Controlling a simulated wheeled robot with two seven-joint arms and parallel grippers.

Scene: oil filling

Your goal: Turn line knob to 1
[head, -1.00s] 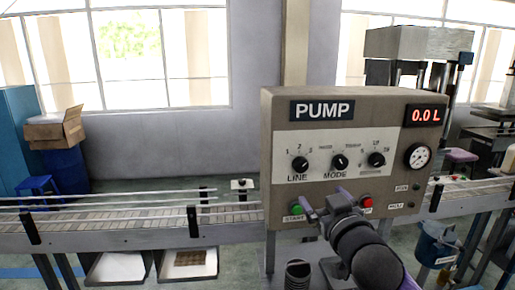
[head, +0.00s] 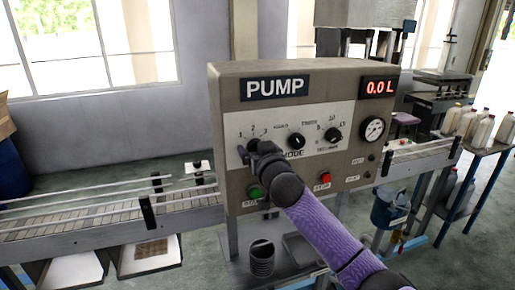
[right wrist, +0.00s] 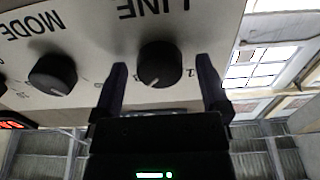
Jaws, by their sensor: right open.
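The pump panel (head: 225,110) faces me. Its black LINE knob (right wrist: 160,63) shows in the right wrist view, where the panel appears upside down. The knob's white mark points toward the bottom of that view, not at the "1" on its right. My right gripper (right wrist: 162,75) is open, with one finger on each side of the LINE knob; I cannot tell whether they touch it. In the head view my right gripper (head: 257,150) covers most of the LINE knob and its label. My left gripper is not in view.
The MODE knob (head: 296,141) sits close to the right of the gripper, with a third knob (head: 333,135) beyond it. A green button (head: 254,192) and a red button (head: 325,178) are below. The display (head: 379,87) reads 0.0 L. A conveyor (head: 100,218) runs behind.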

